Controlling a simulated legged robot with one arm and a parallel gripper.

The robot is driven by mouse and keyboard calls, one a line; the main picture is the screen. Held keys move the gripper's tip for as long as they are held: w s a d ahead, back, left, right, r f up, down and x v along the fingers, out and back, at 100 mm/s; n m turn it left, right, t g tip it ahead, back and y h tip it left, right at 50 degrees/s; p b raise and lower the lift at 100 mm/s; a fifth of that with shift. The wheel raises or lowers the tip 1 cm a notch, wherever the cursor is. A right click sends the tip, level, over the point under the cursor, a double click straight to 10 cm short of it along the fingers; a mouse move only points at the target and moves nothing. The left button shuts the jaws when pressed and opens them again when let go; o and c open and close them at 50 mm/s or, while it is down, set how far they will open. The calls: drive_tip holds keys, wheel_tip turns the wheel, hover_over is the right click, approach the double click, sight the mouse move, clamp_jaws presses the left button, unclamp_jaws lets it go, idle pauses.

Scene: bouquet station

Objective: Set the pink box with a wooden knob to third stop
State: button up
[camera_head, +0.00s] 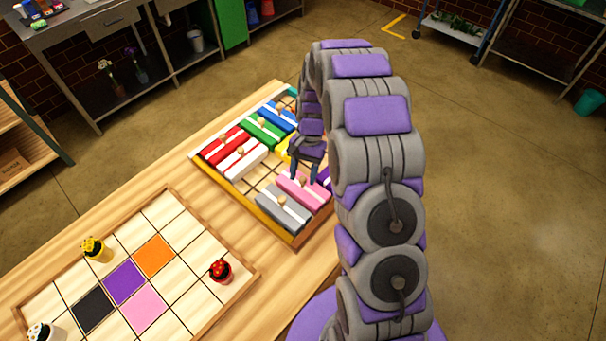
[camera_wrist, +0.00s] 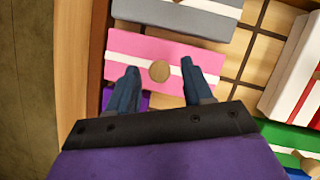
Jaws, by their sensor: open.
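The pink box (camera_head: 303,189) with a white stripe and a round wooden knob lies in the gridded wooden tray, between the grey box and a purple box. In the wrist view the pink box (camera_wrist: 138,60) lies just ahead of my fingertips, and its knob (camera_wrist: 159,71) shows between them. My gripper (camera_head: 304,178) is open and empty, pointing down over the pink box. In the wrist view my gripper's two fingers (camera_wrist: 160,74) stand apart on either side of the knob. I cannot tell how high the fingertips are above the box.
The grey box (camera_head: 283,211) is beside the pink one at the tray's near end. White (camera_head: 240,159), red (camera_head: 222,146), green (camera_head: 262,133) and blue (camera_head: 278,115) boxes lie in the tray.

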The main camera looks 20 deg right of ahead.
drive_tip(key=shift+s+f, duration=0.1)
drive_tip(key=shift+f, duration=0.1)
clamp_jaws()
idle(0.4)
